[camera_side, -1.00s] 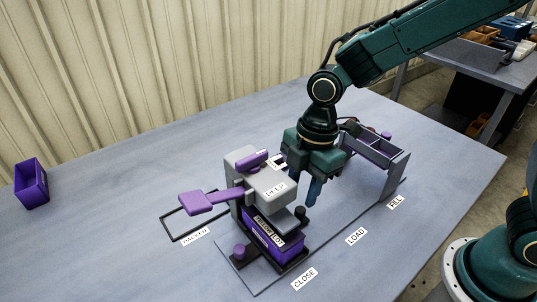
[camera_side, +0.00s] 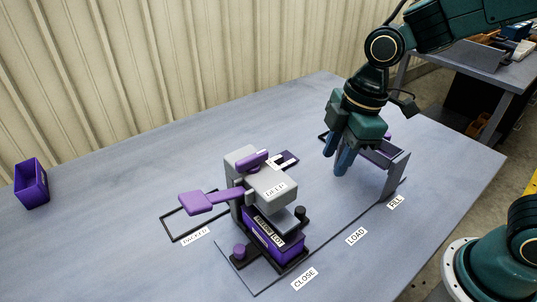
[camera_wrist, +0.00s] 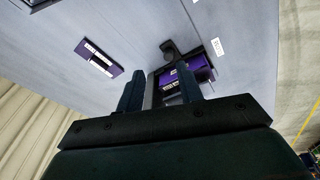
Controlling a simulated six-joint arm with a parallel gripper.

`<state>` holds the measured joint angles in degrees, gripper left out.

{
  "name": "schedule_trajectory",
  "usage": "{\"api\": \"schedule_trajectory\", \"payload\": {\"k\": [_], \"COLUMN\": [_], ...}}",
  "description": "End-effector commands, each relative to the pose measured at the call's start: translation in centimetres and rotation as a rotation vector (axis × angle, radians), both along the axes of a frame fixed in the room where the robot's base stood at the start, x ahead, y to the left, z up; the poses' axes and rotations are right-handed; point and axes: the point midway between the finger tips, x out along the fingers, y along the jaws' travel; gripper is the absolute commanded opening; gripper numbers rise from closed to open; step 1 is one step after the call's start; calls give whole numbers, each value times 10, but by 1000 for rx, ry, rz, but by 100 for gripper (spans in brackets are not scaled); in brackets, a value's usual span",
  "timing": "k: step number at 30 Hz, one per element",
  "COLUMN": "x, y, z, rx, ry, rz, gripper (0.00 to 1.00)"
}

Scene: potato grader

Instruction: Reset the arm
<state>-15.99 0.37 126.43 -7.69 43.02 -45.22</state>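My gripper (camera_side: 336,162) hangs above the table to the right of the grey and purple grader (camera_side: 268,187), in front of the grey rack. Its two blue fingers point down. In the wrist view the fingers (camera_wrist: 161,88) stand apart with nothing held between them, and a purple box (camera_wrist: 201,66) shows beyond them. The grader has a purple lever (camera_side: 210,199) sticking out to the left and a labelled purple box (camera_side: 285,241) low at its front. My arm partly hides the grey rack (camera_side: 397,176).
A dark purple plate with a white label (camera_side: 287,158) lies behind the grader; it also shows in the wrist view (camera_wrist: 98,60). An empty purple bin (camera_side: 31,184) stands at the far left. A black outlined frame (camera_side: 172,231) lies left of the grader.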

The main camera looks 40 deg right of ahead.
Motion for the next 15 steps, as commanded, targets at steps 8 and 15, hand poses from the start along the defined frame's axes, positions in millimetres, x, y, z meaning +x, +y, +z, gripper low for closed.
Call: {"api": "schedule_trajectory", "payload": {"k": [8,15], "x": [-31,-62], "y": [-41,-72], "z": [38,61], "rx": [39,90], "ry": [-65,-119], "rz": [-318,-590], "gripper": [36,36]}}
